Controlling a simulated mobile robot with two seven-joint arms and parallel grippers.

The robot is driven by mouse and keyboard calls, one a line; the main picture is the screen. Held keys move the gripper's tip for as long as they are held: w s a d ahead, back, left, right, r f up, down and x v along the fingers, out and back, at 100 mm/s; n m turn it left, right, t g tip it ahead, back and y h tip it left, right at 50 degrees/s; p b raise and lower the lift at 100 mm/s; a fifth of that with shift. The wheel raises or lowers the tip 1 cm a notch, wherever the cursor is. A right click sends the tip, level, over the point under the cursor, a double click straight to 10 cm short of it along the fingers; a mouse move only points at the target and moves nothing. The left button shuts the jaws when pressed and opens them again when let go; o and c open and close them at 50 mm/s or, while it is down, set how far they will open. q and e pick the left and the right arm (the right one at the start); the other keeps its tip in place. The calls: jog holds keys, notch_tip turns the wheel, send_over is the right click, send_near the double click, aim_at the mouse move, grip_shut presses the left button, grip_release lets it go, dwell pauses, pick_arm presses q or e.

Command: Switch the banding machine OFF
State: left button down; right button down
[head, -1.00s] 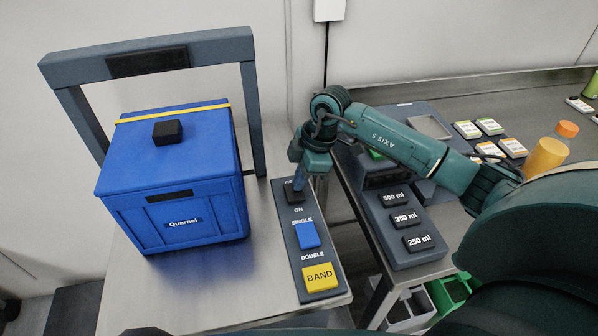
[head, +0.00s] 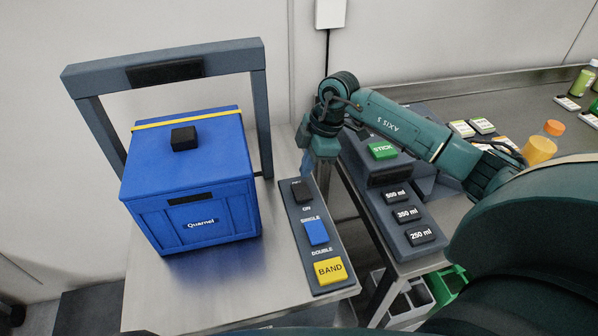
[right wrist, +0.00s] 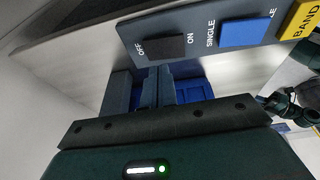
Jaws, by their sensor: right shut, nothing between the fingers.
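The banding machine's control panel (head: 332,277) is a dark grey strip on the metal table. It carries a black switch (head: 302,191) between the OFF and ON labels, a blue SINGLE/DOUBLE switch (head: 316,232) and a yellow BAND button (head: 329,270). In the right wrist view the black switch (right wrist: 167,47) shows whole; I cannot tell which side is pressed. My right gripper (head: 307,168) is shut and empty, just behind the OFF end of the panel, partly covering the OFF label in the head view. The machine's grey arch (head: 262,130) stands over a blue crate (head: 190,190) with a yellow band. My left gripper is out of view.
At the right, a filler panel (head: 380,200) has a green STICK button (head: 382,150) and several black volume buttons. My right arm reaches over it. The table in front of the crate is clear.

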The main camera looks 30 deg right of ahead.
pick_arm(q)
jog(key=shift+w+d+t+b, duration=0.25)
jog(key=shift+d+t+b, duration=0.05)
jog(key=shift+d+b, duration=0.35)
pick_arm(e)
jog(key=w+d+r, duration=0.1)
jog(key=d+r, duration=0.2)
jog(key=r, duration=0.6)
jog(key=shift+d+r, duration=0.15)
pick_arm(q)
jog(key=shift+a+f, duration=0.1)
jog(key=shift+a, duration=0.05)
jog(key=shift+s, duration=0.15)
